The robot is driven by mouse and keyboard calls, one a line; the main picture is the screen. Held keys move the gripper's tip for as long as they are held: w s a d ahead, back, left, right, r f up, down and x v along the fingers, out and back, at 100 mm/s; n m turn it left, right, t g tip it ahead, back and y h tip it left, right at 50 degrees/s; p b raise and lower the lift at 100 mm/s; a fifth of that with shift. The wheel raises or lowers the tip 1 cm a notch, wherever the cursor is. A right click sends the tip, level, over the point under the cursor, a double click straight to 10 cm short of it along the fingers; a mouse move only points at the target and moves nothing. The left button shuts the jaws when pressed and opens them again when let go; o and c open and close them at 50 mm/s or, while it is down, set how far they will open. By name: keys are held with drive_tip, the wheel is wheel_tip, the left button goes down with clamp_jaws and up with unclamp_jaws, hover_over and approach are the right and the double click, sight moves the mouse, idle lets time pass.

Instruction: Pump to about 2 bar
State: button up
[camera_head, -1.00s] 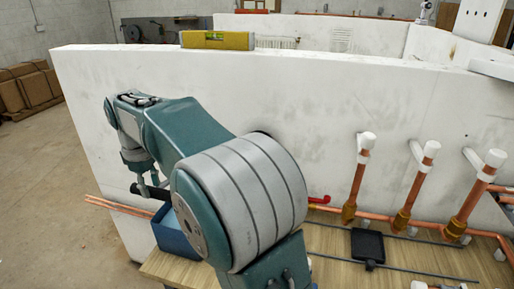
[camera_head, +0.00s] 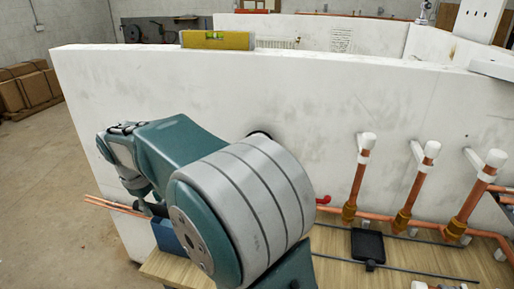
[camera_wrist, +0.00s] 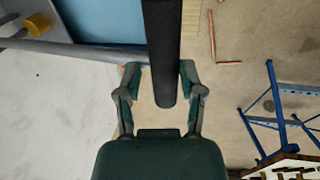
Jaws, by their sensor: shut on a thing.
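My gripper (camera_wrist: 160,74) is shut on a dark round bar, the pump handle (camera_wrist: 163,40), with one finger on each side of it in the wrist view. The bar's rounded end sticks out past the fingers toward my palm. A blue box, the pump's body (camera_wrist: 100,18), shows at the top left of the wrist view. In the head view the blue box (camera_head: 166,236) stands at the bench's left end, partly hidden by my arm. My gripper (camera_head: 152,208) is small and dark there, just above the box. No readable pressure gauge shows.
A white wall panel (camera_head: 330,110) stands behind my arm, with a yellow spirit level (camera_head: 218,40) on top. Copper pipes with white caps (camera_head: 430,150) rise at the right. A black tray (camera_head: 367,244) lies on the wooden bench (camera_head: 335,270). Copper rods (camera_head: 115,206) stick out left.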

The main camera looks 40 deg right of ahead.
drive_tip(key=shift+d, duration=0.3)
drive_tip(key=shift+o, duration=0.3)
drive_tip(key=shift+t+h, duration=0.4)
drive_tip(key=shift+h, duration=0.3)
drive_tip(key=shift+a+f, duration=0.2)
drive_tip(key=shift+f, duration=1.85)
drive_tip(key=shift+g+y, duration=0.4)
drive_tip(key=shift+y, duration=0.3)
drive_tip(key=shift+w+d+r, duration=0.1)
drive_tip(key=shift+d+r, duration=0.1)
drive_tip(key=shift+r, duration=0.95)
drive_tip(key=shift+w+d+r, duration=0.1)
drive_tip(key=shift+d+r, duration=0.05)
drive_tip(key=shift+r, duration=1.3)
drive_tip(key=shift+g+y, duration=0.6)
drive_tip(key=shift+y, duration=0.3)
drive_tip(key=shift+w+d+r, duration=0.1)
drive_tip(key=shift+d+r, duration=0.1)
drive_tip(key=shift+r, duration=0.6)
drive_tip(key=shift+w+d+r, duration=0.15)
drive_tip(key=shift+d+r, duration=0.1)
drive_tip(key=shift+r, duration=0.6)
drive_tip(key=shift+w+d+r, duration=0.1)
drive_tip(key=shift+d+r, duration=0.1)
drive_tip(key=shift+r, duration=0.6)
drive_tip(key=shift+a, duration=0.1)
drive_tip(key=shift+c, duration=0.3)
